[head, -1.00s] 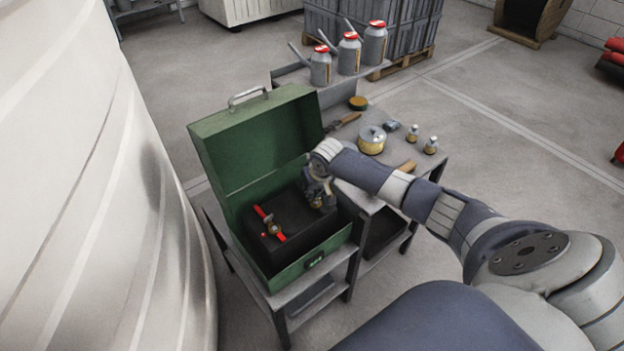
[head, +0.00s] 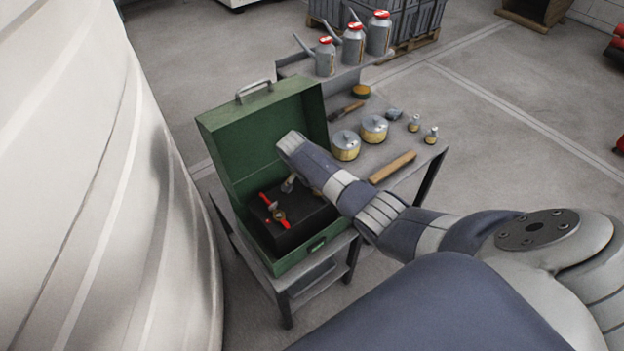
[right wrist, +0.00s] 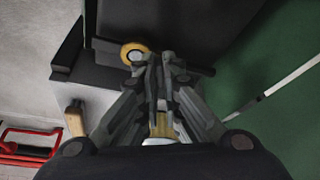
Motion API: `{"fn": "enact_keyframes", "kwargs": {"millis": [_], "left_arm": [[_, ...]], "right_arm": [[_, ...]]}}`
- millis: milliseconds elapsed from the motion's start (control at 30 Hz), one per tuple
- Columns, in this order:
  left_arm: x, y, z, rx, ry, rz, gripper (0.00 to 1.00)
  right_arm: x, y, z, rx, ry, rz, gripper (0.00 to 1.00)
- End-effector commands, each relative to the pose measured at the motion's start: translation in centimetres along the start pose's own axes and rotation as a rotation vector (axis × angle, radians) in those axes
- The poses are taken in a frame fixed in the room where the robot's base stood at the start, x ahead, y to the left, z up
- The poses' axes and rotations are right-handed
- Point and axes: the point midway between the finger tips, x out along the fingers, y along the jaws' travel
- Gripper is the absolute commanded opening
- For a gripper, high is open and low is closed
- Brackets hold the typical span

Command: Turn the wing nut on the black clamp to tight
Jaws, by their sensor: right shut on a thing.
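A green toolbox (head: 262,125) stands open with a black block (head: 305,212) inside. My left gripper is not in view.
The toolbox's raised lid is close to my right wrist. On the grey table to the right are two yellow-and-grey pots (head: 374,130), a wooden handle (head: 393,167) and small bottles (head: 431,135). Grey cans (head: 353,45) stand on the shelf behind. A large pale tank (head: 80,180) fills the left.

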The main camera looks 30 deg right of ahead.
Motion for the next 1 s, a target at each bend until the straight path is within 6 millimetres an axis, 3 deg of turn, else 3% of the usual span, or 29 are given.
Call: {"fn": "enact_keyframes", "kwargs": {"millis": [400, 1000], "left_arm": [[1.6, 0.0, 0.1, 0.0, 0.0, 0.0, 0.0], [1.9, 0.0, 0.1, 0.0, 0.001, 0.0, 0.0]], "right_arm": [[0.1, -0.3, -0.1, 0.224, 0.001, 0.091, 0.0], [0.0, -0.3, -0.2, 0.276, 0.003, 0.113, 0.0]]}}
